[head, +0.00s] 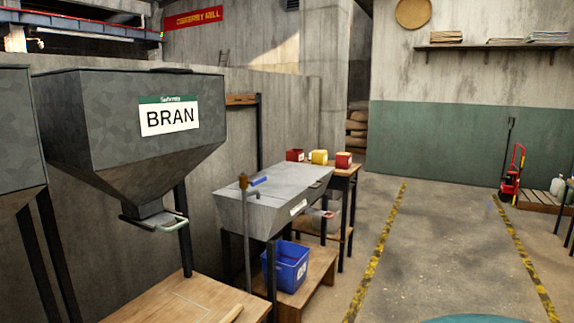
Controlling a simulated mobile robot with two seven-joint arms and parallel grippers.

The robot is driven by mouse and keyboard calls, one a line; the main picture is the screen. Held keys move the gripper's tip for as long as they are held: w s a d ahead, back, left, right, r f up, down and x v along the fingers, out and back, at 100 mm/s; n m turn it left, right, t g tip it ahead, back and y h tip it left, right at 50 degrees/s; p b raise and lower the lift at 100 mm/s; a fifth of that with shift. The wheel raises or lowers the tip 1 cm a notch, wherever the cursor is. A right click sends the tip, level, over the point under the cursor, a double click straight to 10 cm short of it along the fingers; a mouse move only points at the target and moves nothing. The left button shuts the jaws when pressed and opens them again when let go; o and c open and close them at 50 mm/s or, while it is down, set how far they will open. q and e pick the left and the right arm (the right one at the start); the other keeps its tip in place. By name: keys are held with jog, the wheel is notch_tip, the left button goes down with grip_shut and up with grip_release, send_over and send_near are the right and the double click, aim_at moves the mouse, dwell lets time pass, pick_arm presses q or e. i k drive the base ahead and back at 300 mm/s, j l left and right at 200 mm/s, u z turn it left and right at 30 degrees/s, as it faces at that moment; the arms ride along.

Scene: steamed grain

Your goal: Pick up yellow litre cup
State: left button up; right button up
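A small yellow container (319,157), which looks like the yellow litre cup, stands on a wooden table (345,174) beyond the grey metal bin. It sits between two red containers, one on its left (295,155) and one on its right (343,160). It is small and far off, so its handle and markings cannot be made out. Neither of my grippers is in view.
A grey metal bin (262,205) with a tap pipe (246,225) stands before that table. A blue crate (288,266) sits on a low wooden shelf. The BRAN hopper (125,125) hangs over a wooden bench (190,298) at left. Open floor (435,240) lies right, between yellow-black lines.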

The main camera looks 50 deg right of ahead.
aim_at(318, 157)
jog(key=z, duration=1.85)
jog(key=u, duration=2.1)
jog(key=z, duration=2.1)
jog(key=i+l+z, duration=0.15)
jog(key=i, duration=0.15)
jog(key=i+l+z, duration=0.2)
jog(key=i+j, duration=0.05)
jog(key=j, duration=0.05)
